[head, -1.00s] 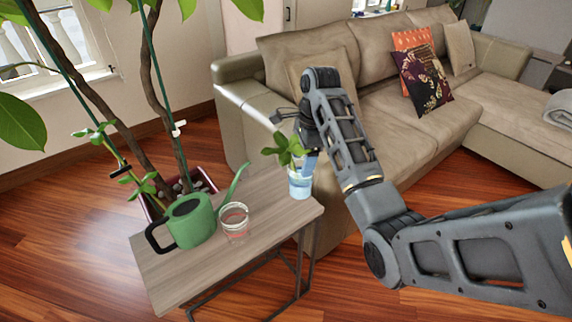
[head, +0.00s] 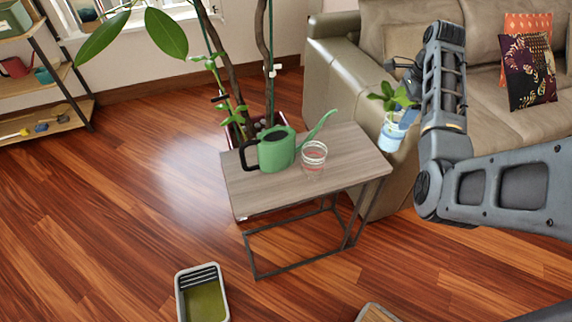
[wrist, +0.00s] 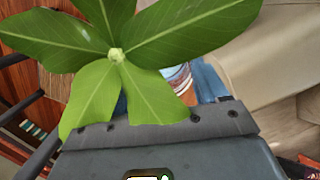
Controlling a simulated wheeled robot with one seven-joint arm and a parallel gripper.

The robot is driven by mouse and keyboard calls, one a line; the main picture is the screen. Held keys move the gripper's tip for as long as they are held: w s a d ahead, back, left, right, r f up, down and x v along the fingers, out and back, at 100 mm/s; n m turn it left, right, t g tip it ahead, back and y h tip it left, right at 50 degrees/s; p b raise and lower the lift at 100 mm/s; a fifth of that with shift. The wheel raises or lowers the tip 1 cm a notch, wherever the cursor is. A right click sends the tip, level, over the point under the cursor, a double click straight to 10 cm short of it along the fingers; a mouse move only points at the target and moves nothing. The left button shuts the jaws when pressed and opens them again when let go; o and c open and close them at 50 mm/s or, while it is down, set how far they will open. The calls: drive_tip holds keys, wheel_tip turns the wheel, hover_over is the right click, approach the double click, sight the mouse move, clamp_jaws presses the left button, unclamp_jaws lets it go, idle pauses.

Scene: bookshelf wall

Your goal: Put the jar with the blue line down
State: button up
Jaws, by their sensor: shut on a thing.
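The jar with the blue line (head: 391,136) is clear glass with bluish water and a leafy green cutting (head: 388,96) in it. My gripper (head: 404,118) is shut on it and holds it roughly upright, just past the table's right end in the head view, against the sofa arm behind. In the wrist view the cutting's big leaves (wrist: 115,55) cover most of the jar; only a strip of the jar (wrist: 180,78) shows between blue fingers. A similar glass jar with a red line (head: 314,158) stands on the small wooden table (head: 258,196).
A green watering can (head: 277,152) stands left of the red-line jar, its spout reaching behind that jar. The tabletop's right end is bare. A potted plant stands behind the table, a sofa (head: 340,85) behind right. A tray (head: 202,296) lies on the floor.

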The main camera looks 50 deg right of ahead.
drive_tip(key=shift+w+a, duration=0.15)
drive_tip(key=shift+a, duration=0.05)
drive_tip(key=w+a+f+p, duration=0.1)
drive_tip(key=w+a+f, duration=0.4)
drive_tip(key=w+f, duration=0.5)
drive_tip(key=shift+a+f, duration=0.2)
drive_tip(key=shift+f, duration=0.25)
drive_tip(key=o, duration=1.8)
drive_tip(key=shift+f, duration=0.15)
wheel_tip(320, 180, up, 12)
drive_tip(key=s+d, duration=0.1)
drive_tip(key=shift+s, duration=0.2)
